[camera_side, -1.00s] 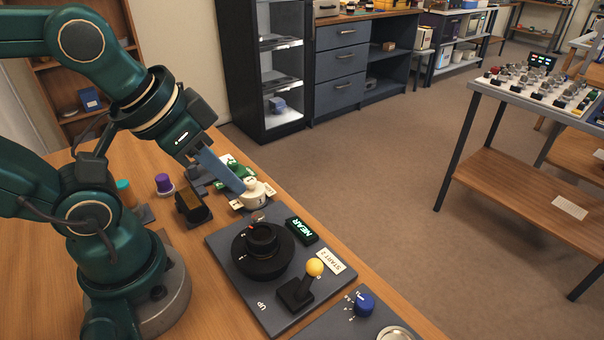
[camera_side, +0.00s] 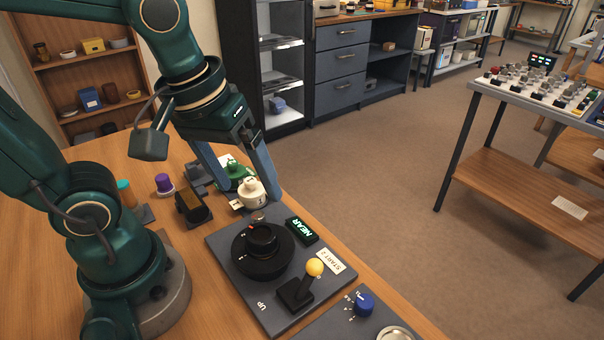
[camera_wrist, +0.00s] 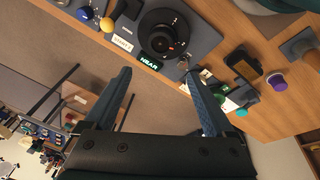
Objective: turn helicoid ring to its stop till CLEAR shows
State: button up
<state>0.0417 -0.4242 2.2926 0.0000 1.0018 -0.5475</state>
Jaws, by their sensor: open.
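The helicoid ring (camera_side: 262,252) is a black round ring with a raised centre, mounted on a dark grey plate (camera_side: 246,299). It also shows in the wrist view (camera_wrist: 163,36). A small display (camera_side: 302,230) beside it glows green-white and reads NEAR; it reads NEAR in the wrist view too (camera_wrist: 149,63). My gripper (camera_side: 250,197) is open, fingers pointing down, over the white knobbed part behind the plate. It is apart from the ring. In the wrist view its two fingers spread wide with nothing held between them.
A yellow-topped lever (camera_side: 314,268) and a START label (camera_side: 330,260) are on the same plate. A blue knob (camera_side: 363,304) is in front. The white part (camera_side: 254,194), a green part (camera_side: 232,172), a dark block (camera_side: 192,207) and a purple knob (camera_side: 164,183) stand behind.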

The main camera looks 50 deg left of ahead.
aim_at(261, 233)
jog(key=f+g, duration=0.1)
jog(key=f+n, duration=0.1)
jog(key=w+d+f+g, duration=0.1)
jog(key=shift+w+g, duration=0.1)
jog(key=shift+g, duration=0.2)
jog(key=shift+f, duration=0.25)
jog(key=shift+d+f+g, duration=0.1)
jog(key=shift+f+g, duration=0.2)
jog(key=shift+f, duration=2.5)
jog(key=c, duration=1.4)
